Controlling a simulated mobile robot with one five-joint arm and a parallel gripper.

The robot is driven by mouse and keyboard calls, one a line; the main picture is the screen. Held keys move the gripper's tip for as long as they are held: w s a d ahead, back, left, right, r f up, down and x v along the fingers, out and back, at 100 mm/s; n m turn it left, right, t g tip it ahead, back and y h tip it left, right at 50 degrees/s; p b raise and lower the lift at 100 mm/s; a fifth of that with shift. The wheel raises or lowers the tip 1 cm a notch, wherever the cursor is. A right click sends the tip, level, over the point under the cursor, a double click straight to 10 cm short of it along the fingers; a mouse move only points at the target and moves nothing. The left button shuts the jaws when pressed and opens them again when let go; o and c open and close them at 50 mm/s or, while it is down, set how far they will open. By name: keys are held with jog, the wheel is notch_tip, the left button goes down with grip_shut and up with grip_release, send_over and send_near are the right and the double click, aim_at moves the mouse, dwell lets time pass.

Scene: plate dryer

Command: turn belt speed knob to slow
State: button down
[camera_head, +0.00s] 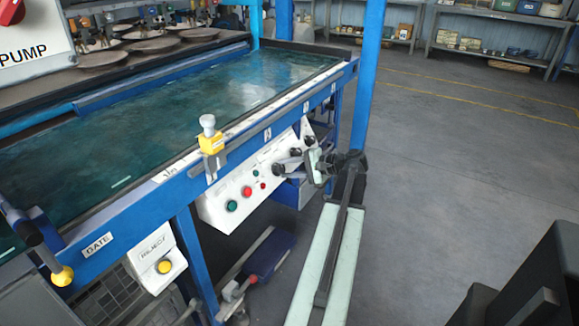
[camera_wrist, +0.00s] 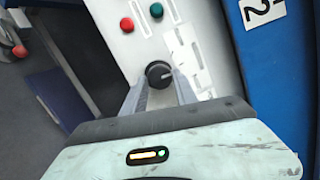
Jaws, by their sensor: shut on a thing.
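The white control panel (camera_head: 243,190) hangs below the blue frame of the table, with several black knobs and coloured buttons. My gripper (camera_head: 291,167) is at the panel and shut on a black round knob (camera_wrist: 158,70). In the wrist view the two grey fingers of my gripper (camera_wrist: 159,83) lie on either side of this knob. A white pointer mark on the knob faces right in that view. The printing by the knob is too small to read, so I cannot tell its setting.
In the wrist view a red button (camera_wrist: 127,25) and a green button (camera_wrist: 156,10) sit near the knob. The blue frame (camera_wrist: 262,60) runs close on the right. A yellow clamp (camera_head: 211,143) stands on the table rail. The grey floor (camera_head: 455,150) at right is open.

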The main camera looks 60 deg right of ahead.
jog(key=n+p, duration=0.1)
jog(key=n, duration=0.1)
jog(key=n+g, duration=0.1)
jog(key=n, duration=0.1)
jog(key=n+y+p, duration=0.1)
jog(key=n, duration=0.1)
jog(key=shift+w+r+n+p, duration=0.1)
jog(key=shift+r+n+p, duration=0.2)
jog(key=shift+r+n, duration=0.1)
jog(key=n+p, duration=0.1)
jog(key=n, duration=0.1)
jog(key=n+g+p, duration=0.1)
jog(key=n, duration=0.1)
jog(key=shift+a+n+g, duration=0.1)
jog(key=shift+n+g, duration=0.2)
jog(key=shift+n, duration=0.1)
jog(key=shift+f, duration=0.1)
jog(key=c, duration=1)
grip_release()
